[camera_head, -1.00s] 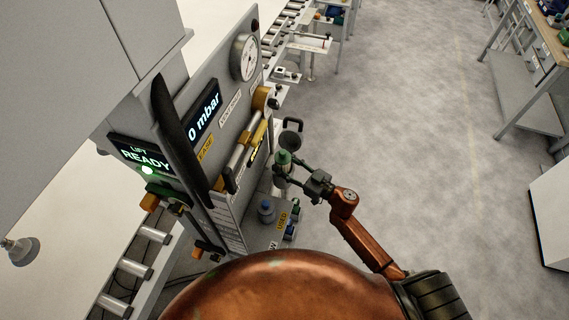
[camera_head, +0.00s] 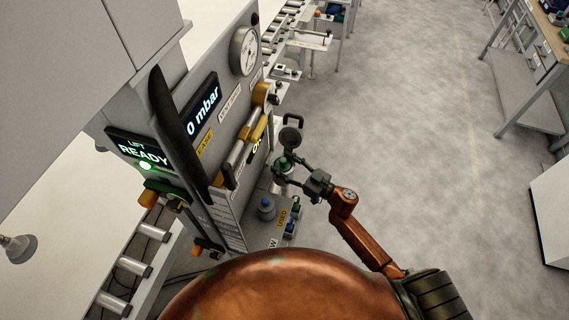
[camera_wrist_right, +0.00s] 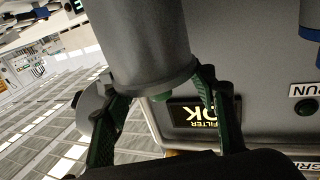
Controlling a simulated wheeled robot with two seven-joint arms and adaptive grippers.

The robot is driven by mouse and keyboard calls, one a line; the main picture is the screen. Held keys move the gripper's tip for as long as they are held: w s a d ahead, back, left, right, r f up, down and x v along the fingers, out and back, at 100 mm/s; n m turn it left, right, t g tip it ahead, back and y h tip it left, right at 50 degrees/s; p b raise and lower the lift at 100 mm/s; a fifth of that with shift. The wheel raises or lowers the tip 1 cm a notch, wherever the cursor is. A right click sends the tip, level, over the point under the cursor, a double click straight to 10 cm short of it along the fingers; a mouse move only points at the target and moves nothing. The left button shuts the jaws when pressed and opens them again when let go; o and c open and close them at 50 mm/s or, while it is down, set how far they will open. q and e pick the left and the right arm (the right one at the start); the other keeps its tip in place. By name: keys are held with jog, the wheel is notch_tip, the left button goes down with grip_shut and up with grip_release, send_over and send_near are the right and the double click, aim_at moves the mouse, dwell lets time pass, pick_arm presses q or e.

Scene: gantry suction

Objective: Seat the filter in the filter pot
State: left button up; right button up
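The filter pot (camera_wrist_right: 150,45) is a grey cylinder, inverted in the right wrist view, with its open rim between my right fingers. A bit of the green filter top (camera_wrist_right: 163,97) shows just past that rim. In the head view the green filter top (camera_head: 285,162) sits low at the pot, and most of its body is hidden. My right gripper (camera_head: 286,168) is around the rim with its green-padded fingers (camera_wrist_right: 160,105) spread on both sides. It looks open; any light contact is unclear. My left gripper is not in view.
A dark round lid (camera_head: 290,138) with a handle stands open behind the pot. The panel shows a lit "FILTER OK" display (camera_wrist_right: 200,116).

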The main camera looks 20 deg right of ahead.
jog(key=shift+o, duration=1)
jog(key=shift+d+f, duration=0.1)
jog(key=shift+f, duration=0.05)
jog(key=shift+d+f, duration=0.1)
jog(key=shift+s+d, duration=0.25)
jog(key=shift+s, duration=0.05)
jog(key=v, duration=1.1)
jog(key=shift+a+r, duration=0.2)
jog(key=shift+r, duration=0.05)
